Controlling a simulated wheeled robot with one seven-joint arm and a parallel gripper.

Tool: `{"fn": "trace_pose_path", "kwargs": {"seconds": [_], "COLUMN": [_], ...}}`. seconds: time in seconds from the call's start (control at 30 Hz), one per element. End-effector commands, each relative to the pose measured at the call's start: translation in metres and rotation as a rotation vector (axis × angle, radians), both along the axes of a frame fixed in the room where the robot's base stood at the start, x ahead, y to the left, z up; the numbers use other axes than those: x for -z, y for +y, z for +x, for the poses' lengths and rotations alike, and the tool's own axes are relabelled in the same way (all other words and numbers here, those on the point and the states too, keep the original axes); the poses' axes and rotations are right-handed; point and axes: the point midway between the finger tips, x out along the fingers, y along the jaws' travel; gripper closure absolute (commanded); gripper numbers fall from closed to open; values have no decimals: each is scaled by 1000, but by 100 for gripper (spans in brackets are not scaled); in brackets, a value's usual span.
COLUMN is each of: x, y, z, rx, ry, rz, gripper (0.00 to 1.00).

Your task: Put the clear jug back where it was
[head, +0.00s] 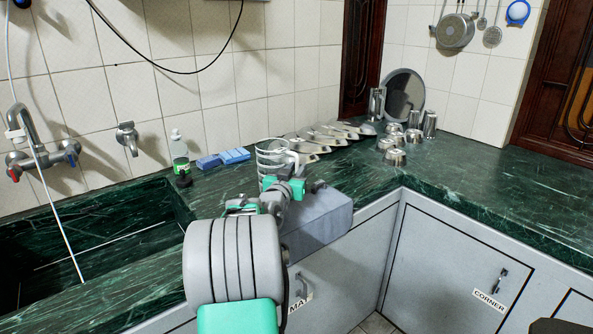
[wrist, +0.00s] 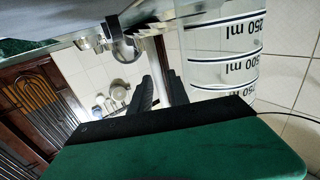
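The clear jug (head: 272,157) with measuring rings shows in the head view at the back of the counter, beyond my gripper. It looks upright, with its pale handle toward the right. In the wrist view its clear wall (wrist: 222,50) with black ml marks fills the upper right. My gripper (head: 287,181) is at the jug's handle side. In the wrist view the dark fingers (wrist: 160,85) are close together with the pale handle between them, and they appear shut on it. My wrist hides the jug's base, so I cannot tell whether it touches the counter.
A green counter (head: 450,190) runs along the wall and turns right. Blue sponges (head: 223,158) and a soap bottle (head: 179,150) stand left of the jug. Metal trays (head: 325,137) and steel cups (head: 396,152) are right. The sink (head: 100,245) is left. The right counter is mostly clear.

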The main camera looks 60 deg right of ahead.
Motion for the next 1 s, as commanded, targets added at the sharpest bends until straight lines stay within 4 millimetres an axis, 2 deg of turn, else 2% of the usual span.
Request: {"fn": "trace_pose_path", "kwargs": {"seconds": [0.13, 0.43, 0.57, 0.8, 0.9, 1.0], "x": [0, -7, -4, -3, -2, -2], "y": [0, 0, 25, 87, 106, 117], "z": [0, 0, -2, -9, -11, -13], "rx": [0, 0, -2, -4, -4, -2], "ry": [0, 0, 0, 1, 0, 0], "rz": [0, 0, 0, 0, 0, 1], "gripper": [67, 67, 67, 67, 67, 67]}}
